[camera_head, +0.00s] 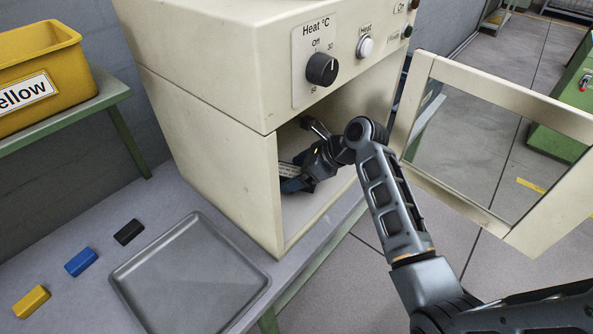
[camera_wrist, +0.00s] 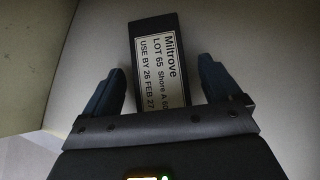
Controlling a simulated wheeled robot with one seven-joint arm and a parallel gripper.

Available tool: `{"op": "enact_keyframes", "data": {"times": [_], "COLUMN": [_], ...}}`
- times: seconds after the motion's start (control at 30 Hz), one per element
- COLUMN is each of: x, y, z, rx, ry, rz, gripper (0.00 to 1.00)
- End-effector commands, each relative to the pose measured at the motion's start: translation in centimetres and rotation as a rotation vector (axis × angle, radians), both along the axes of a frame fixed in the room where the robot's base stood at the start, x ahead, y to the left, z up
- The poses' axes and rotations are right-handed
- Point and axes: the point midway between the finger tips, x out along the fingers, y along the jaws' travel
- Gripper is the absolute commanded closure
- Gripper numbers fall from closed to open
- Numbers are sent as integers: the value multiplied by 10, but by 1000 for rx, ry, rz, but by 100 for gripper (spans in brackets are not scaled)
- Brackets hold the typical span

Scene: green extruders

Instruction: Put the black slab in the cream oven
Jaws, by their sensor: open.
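The cream oven (camera_head: 215,80) stands on the bench with its door (camera_head: 440,178) swung open to the right. My arm reaches in through the opening, and my gripper (camera_head: 293,184) is inside the chamber. The black slab (camera_wrist: 147,40), with a white Miltrove label, lies inside the oven on a pale surface. In the wrist view it sits between the two fingers of my gripper (camera_wrist: 155,82), which is open with a gap on each side. In the head view, only a bit of the slab's pale label (camera_head: 288,170) shows beside the gripper. Its near end is hidden by the gripper body.
An empty grey tray (camera_head: 190,275) lies on the bench left of the oven. Small black (camera_head: 129,232), blue (camera_head: 81,262) and yellow (camera_head: 31,302) blocks lie beside it. A yellow bin (camera_head: 38,70) stands on a green shelf. The open door's frame is close to my arm.

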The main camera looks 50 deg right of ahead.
Motion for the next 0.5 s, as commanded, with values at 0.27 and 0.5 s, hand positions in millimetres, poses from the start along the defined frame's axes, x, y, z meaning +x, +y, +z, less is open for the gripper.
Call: {"op": "enact_keyframes", "data": {"times": [0.27,0.5], "x": [-2,-28], "y": [-2,-13], "z": [6,34], "rx": [-1,-1], "ry": [-1,-4], "rz": [-1,-2], "gripper": [9,9]}}
